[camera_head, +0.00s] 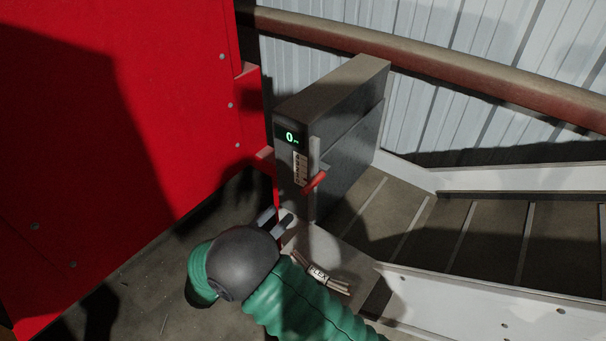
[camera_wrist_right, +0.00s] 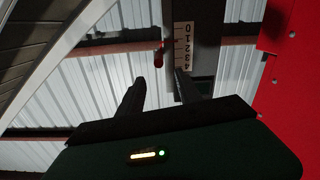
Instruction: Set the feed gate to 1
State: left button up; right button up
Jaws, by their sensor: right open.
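The feed gate (camera_head: 340,125) is a tall grey box beside the conveyor in the head view. Its green display (camera_head: 290,137) reads 0. Below the display is a pale number scale (camera_head: 300,168), which also shows in the right wrist view (camera_wrist_right: 183,45) with marks from 0 to 4. A red handle (camera_head: 314,182) sticks out beside the scale; it also shows in the right wrist view (camera_wrist_right: 158,56). My right gripper (camera_head: 278,214) is open and empty, below and left of the handle. In the right wrist view the handle appears beyond the fingertips, apart from them. My left gripper is not in view.
A large red panel (camera_head: 90,130) stands close on the left. A cable bundle labelled FLEX (camera_head: 318,272) lies beside my right arm. The conveyor (camera_head: 480,235) runs off to the right between pale side rails (camera_head: 500,310). A rusty pipe (camera_head: 450,65) crosses behind the gate.

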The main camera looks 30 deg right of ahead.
aim_at(315, 181)
jog(key=shift+n, duration=0.3)
jog(key=p+x, duration=0.5)
jog(key=x, duration=1.1)
jog(key=shift+d+p, duration=0.3)
jog(key=shift+w+d, duration=0.15)
jog(key=shift+d, duration=0.15)
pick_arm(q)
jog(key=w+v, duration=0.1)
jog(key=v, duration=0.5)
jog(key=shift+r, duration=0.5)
pick_arm(e)
jog(key=shift+f, duration=0.1)
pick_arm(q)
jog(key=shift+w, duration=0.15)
pick_arm(e)
jog(key=shift+a, duration=0.1)
jog(key=c, duration=0.5)
grip_shut()
